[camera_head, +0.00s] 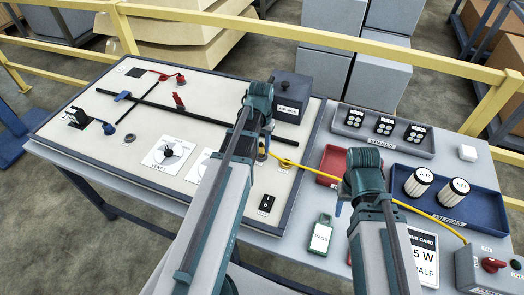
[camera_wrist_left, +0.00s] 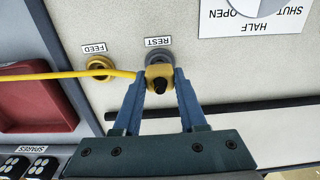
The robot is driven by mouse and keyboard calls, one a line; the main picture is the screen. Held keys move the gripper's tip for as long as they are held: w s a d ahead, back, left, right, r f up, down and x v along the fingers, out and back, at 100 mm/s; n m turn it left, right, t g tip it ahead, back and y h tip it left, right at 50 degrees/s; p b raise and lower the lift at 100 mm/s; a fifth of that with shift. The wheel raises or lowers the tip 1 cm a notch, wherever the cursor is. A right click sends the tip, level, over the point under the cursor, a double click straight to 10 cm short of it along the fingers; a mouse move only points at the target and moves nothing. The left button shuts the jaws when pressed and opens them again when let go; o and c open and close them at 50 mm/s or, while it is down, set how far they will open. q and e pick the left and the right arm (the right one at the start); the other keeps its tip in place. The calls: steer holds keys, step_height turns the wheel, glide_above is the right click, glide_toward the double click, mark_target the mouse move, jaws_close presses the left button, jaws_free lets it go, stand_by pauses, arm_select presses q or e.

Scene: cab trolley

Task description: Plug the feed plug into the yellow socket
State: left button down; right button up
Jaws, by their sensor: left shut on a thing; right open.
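My left gripper (camera_head: 262,150) is shut on the yellow feed plug (camera_wrist_left: 159,73), which shows between its blue fingers (camera_wrist_left: 158,84) in the left wrist view. The plug overlaps the lower edge of the grey socket (camera_wrist_left: 158,57) labelled REST; I cannot tell if it is seated there. The yellow socket (camera_wrist_left: 99,65), labelled FEED, is left of the plug in that view, apart from it and empty. In the head view the yellow socket (camera_head: 287,163) is just right of my left gripper. My right gripper (camera_head: 339,203) is open, over the table by the red tray.
The yellow cable (camera_head: 432,216) runs from the plug past my right gripper to a grey box (camera_head: 485,265). A red tray (camera_head: 331,165), a blue filter tray (camera_head: 482,210), a spares tray (camera_head: 352,126) and a green PASS tag (camera_head: 320,237) lie on the right. A dark box (camera_head: 291,88) stands behind my left gripper.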

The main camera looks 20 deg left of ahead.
mark_target(261, 145)
arm_select(q)
steer(key=shift+r+p, duration=1.85)
steer(key=shift+r, duration=0.15)
arm_select(e)
steer(key=shift+r, duration=2)
